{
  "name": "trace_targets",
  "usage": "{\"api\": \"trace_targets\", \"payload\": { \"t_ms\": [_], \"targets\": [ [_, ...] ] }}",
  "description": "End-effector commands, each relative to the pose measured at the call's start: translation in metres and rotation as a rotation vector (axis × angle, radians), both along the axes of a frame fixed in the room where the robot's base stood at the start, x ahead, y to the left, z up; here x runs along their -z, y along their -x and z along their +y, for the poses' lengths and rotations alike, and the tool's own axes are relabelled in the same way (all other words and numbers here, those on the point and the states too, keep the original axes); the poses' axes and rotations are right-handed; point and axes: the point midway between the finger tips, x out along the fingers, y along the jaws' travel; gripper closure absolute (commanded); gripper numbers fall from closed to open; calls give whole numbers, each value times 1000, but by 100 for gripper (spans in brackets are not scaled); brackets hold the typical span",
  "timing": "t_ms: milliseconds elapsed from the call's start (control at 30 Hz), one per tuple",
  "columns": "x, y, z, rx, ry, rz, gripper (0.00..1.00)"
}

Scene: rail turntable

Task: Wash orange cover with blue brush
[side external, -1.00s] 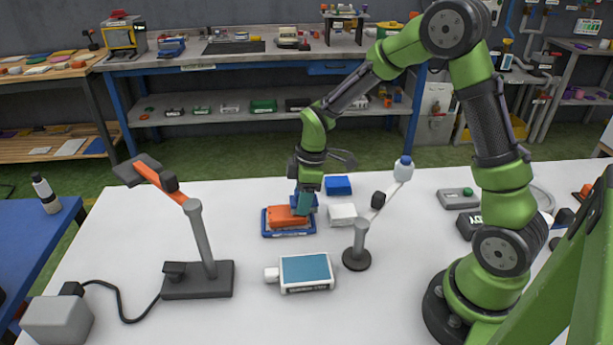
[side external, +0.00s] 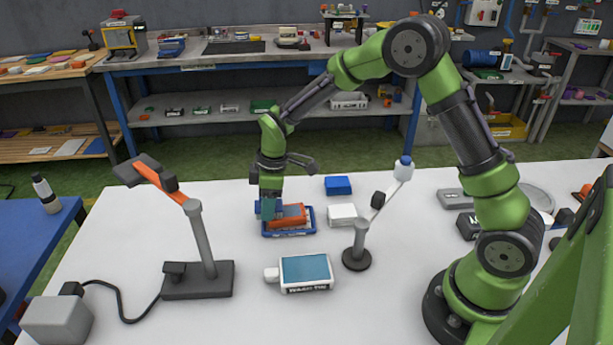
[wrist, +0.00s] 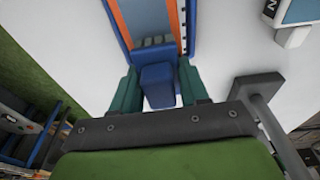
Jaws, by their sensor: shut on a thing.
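The orange cover (side external: 292,214) lies flat in a blue tray (side external: 303,232) on the white table, in the middle of the side view. In the wrist view the cover's orange edge (wrist: 120,24) and the tray's blue rim (wrist: 187,25) show at the top. My gripper (side external: 268,208) points down at the left end of the tray. It is shut on the blue brush (wrist: 158,84), whose block sits between the green fingers. The brush (side external: 257,207) is at the cover's left edge. I cannot tell whether its bristles touch the cover.
A blue block (side external: 338,185) and a white block (side external: 342,214) stand right of the tray. A white device with a teal top (side external: 306,270) is in front. A lamp-like stand with an orange arm (side external: 205,240) is at left, and a small stand (side external: 360,245) at right.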

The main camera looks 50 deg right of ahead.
Motion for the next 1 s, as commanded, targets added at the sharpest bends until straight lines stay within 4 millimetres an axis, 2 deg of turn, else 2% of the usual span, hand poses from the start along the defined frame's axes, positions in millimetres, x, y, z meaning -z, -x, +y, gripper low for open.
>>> {"api": "trace_targets", "payload": {
  "t_ms": [100,867,933,1000],
  "targets": [
    [0,9,-12,6,1,3,84],
    [1,55,-64,7,1,5,84],
    [-3,54,-63,3,1,2,84],
    [-22,54,-63,3,2,-4,84]
  ]
}}
